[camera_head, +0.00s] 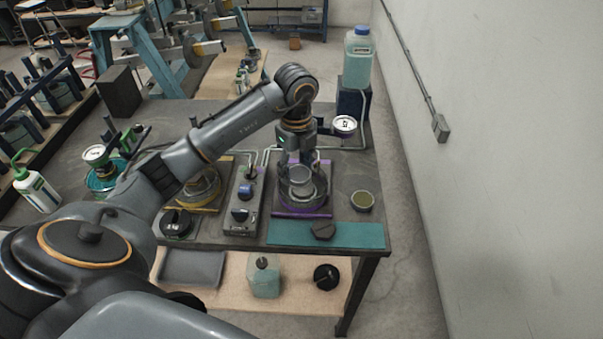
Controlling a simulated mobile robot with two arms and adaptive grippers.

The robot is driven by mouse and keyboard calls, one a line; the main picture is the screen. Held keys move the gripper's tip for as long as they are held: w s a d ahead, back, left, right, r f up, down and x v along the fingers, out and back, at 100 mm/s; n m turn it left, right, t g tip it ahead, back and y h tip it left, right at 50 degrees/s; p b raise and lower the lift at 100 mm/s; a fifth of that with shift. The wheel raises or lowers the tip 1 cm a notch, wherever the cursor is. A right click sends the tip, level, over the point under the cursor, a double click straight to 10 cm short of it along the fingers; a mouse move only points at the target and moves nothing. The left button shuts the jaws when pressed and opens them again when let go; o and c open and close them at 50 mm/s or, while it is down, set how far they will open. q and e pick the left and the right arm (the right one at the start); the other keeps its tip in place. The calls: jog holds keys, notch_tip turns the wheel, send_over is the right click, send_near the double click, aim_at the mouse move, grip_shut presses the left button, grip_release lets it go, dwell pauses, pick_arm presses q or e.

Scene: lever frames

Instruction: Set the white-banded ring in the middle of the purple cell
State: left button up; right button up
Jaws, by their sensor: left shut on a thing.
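The purple cell (303,214) is marked by a purple border near the right end of the dark bench. A round grey and clear vessel stands inside that border. My left gripper (299,160) points down over the cell, with its fingers small and partly lost against the vessel. It is shut on a pale ring-shaped thing (301,176), which appears over or inside the vessel's mouth. I cannot make out a white band on it, nor whether it touches the vessel. My right gripper is not in view.
A yellow-bordered cell (207,208) lies left, partly behind my arm. A control box with knobs (241,205) stands between the cells. A blue-capped jug (358,58) stands behind.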

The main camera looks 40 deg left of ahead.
aim_at(301, 169)
pick_arm(q)
jog(key=w+f, duration=0.2)
jog(key=f, duration=0.1)
jog(key=shift+w+a+p, duration=0.3)
jog(key=shift+a+p, duration=0.05)
jog(key=shift+p, duration=0.05)
notch_tip(301, 169, down, 2)
jog(key=shift+f+p, duration=0.15)
jog(key=shift+p, duration=0.7)
jog(key=shift+f, duration=0.5)
jog(key=shift+f, duration=0.1)
jog(key=o, duration=1.3)
